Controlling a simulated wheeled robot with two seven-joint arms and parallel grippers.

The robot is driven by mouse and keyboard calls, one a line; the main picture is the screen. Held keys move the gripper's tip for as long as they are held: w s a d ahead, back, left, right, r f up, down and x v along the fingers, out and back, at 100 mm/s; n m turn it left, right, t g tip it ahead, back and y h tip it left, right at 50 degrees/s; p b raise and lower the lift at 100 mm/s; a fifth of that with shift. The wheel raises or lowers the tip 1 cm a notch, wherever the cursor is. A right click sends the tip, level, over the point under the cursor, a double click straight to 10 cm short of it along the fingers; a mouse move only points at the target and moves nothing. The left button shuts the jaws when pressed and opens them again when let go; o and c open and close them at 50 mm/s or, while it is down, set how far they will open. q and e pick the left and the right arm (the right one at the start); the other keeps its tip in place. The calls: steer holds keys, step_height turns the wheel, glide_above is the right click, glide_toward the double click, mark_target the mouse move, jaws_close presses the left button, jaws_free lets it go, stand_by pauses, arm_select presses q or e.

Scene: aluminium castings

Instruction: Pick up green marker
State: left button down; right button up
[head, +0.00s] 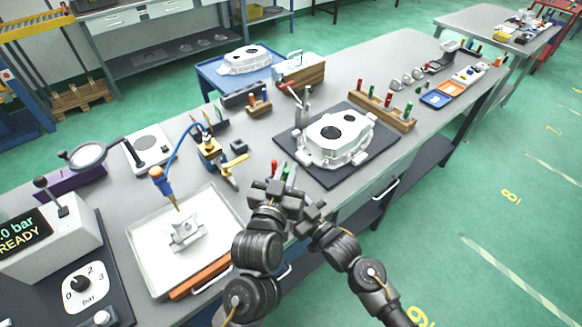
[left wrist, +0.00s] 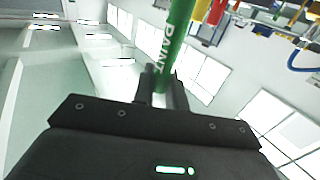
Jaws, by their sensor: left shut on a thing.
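The green marker (left wrist: 174,42), with white "PAINT" lettering, stands between the fingers of my left gripper (left wrist: 164,90) in the left wrist view. The fingers are shut on its lower part. In the head view my left gripper (head: 277,190) is at the front edge of the bench, and the green marker (head: 287,172) shows just above it. A red marker (head: 274,167) shows close beside it. My right gripper (head: 312,216) is just to the right of the left one; its fingers are too dark and small to read.
A white casting (head: 340,140) lies on a dark mat (head: 300,167) behind and right of the grippers. A wooden block with several markers (head: 381,112) stands beyond it. A white tray (head: 150,262) with a small casting (head: 187,234) lies at left. A blue-hosed tool (head: 165,185) stands over the tray.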

arm_select(q)
steer(key=v, duration=1.5)
steer(key=shift+w+r, duration=0.1)
arm_select(e)
steer(key=o, duration=1.1)
steer(key=v, duration=1.2)
